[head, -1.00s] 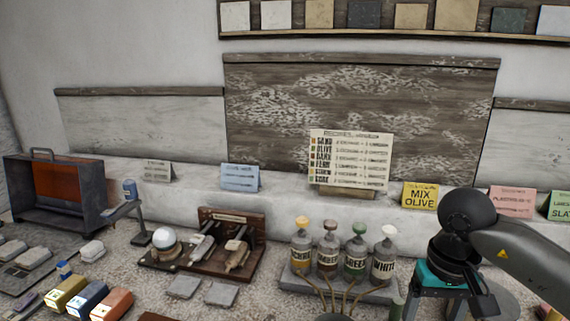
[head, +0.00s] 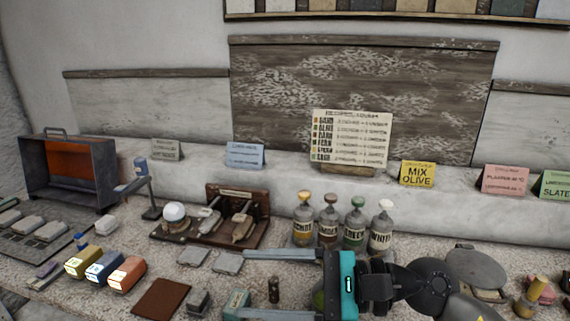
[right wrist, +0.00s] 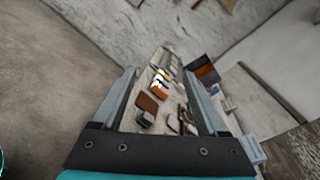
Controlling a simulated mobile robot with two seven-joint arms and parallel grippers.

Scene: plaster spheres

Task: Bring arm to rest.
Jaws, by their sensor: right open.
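My right arm comes in from the lower right in the head view. Its right gripper (head: 243,284) points left over the bench, with two grey fingers spread wide on a teal and black palm. Nothing is held between the fingers. In the right wrist view the same open gripper (right wrist: 161,80) frames the bench top, seen lengthwise and some way off. A small dark cylinder (head: 274,290) shows between the fingers in the head view. My left gripper is not in view.
Bottles with coloured stoppers (head: 341,229) stand just behind the gripper. A wooden tool rack (head: 258,205), coloured blocks (head: 104,266), a brown square (head: 161,299) and grey tiles (head: 228,262) lie left. A yellow "MIX OLIVE" card (head: 417,174) stands at the back.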

